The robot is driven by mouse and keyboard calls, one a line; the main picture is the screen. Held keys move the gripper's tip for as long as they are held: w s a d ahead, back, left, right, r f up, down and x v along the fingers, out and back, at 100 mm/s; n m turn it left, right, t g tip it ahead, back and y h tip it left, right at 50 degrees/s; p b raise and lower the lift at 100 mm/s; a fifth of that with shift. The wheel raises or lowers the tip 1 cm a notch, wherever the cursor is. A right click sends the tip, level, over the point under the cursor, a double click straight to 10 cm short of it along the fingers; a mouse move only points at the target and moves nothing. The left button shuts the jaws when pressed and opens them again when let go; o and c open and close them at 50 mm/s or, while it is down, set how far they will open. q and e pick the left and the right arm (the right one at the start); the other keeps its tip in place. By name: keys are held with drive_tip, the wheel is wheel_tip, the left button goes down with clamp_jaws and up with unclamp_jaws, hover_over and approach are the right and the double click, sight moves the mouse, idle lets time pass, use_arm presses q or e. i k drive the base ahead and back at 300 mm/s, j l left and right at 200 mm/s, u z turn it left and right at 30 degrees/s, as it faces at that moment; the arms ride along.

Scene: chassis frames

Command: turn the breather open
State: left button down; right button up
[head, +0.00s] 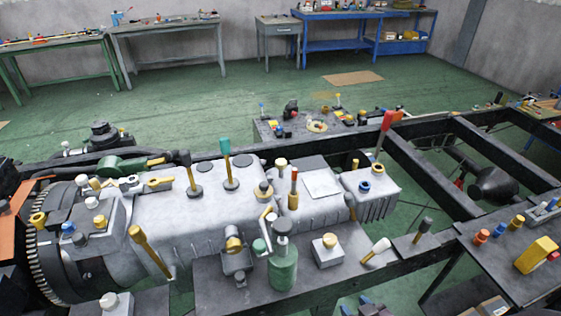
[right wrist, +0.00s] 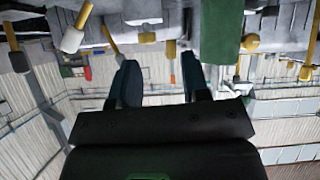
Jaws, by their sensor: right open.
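No part is labelled as the breather, so I cannot tell for certain which it is. A pale square block with a brass knob (head: 330,241) stands on the dark plate in front of the grey housing. In the right wrist view, which looks upside down, this brass knob (right wrist: 147,38) shows beyond the gap between my fingers. My right gripper (right wrist: 158,75) is open and empty, its two dark fingers apart and touching nothing that I can see. In the head view only a small part of it seems to show at the bottom edge. My left gripper is not in view.
A green bottle-like part (head: 283,265) stands left of the block, and a white-tipped lever (head: 377,250) leans to its right. A red-topped lever (head: 385,125) rises behind. Dark chassis rails (head: 430,180) run to the right. Green floor lies open at the back.

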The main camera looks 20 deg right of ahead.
sight(282, 164)
drive_tip(key=k+l+u, duration=0.1)
drive_tip(key=l+u, duration=0.15)
drive_tip(key=l, duration=0.15)
drive_tip(key=k+l+u, duration=0.25)
drive_tip(key=l, duration=0.2)
drive_tip(key=l+u, duration=0.25)
drive_tip(key=l, duration=0.15)
drive_tip(key=k+l+u, duration=0.25)
